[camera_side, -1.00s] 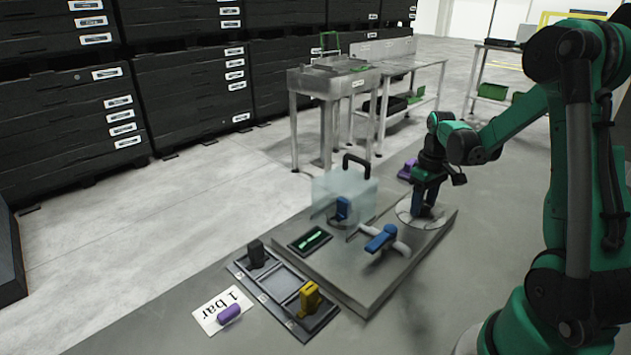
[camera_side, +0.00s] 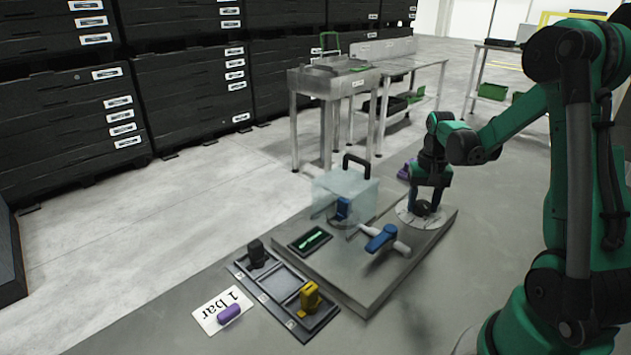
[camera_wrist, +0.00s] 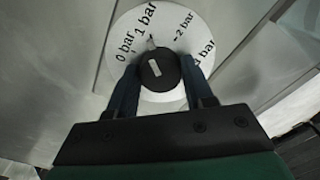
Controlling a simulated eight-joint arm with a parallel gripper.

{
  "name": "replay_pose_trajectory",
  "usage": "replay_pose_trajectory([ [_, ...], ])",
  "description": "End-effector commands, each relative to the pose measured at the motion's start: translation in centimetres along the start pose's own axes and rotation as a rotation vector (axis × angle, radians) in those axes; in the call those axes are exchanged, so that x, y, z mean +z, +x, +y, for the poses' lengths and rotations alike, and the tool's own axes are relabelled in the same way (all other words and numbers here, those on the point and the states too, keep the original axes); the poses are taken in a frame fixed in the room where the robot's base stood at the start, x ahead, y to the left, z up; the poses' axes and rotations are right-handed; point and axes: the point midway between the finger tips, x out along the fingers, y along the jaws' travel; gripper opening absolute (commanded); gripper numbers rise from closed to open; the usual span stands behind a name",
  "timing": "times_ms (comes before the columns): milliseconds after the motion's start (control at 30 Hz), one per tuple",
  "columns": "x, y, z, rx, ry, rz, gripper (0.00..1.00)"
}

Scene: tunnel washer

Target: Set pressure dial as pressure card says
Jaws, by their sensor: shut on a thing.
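The pressure card (camera_side: 210,318) lies flat at the front left and reads "1 bar"; a purple cylinder (camera_side: 229,313) covers part of it. The pressure dial (camera_side: 408,214) is a white disc at the back right of the grey plate. In the wrist view the dial face (camera_wrist: 180,22) shows 0 bar, 1 bar, 2 bar and a partly hidden label. Its dark knob (camera_wrist: 147,80) has a white mark, with a small pointer just right of the 1 bar label. My gripper (camera_wrist: 160,74), also in the side view (camera_side: 424,208), is shut on the knob, one blue finger on each side.
A tray (camera_side: 283,283) in front holds a black piece (camera_side: 256,254) and a yellow piece (camera_side: 310,298).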

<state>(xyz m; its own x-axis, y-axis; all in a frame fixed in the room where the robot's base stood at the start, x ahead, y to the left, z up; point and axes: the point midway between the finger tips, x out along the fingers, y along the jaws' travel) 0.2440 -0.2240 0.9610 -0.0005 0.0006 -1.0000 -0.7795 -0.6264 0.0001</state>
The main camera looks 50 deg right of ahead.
Motion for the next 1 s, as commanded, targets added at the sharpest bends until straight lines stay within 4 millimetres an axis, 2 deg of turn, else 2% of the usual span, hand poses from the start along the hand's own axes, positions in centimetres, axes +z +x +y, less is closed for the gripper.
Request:
replay_pose_trajectory([
  [267,-0.05,0.02,-0.04,-0.001,0.078,0.002,0.00],
  [700,-0.06,0.03,-0.03,-0.001,0.088,0.003,0.00],
  [733,-0.06,0.03,-0.03,-0.001,0.088,0.003,0.49],
  [800,-0.06,0.03,-0.03,-0.001,0.088,0.003,0.69],
  [833,-0.06,0.03,-0.03,-0.001,0.088,0.003,0.78],
  [1000,-0.04,0.02,-0.02,0.000,0.088,0.002,0.78],
])
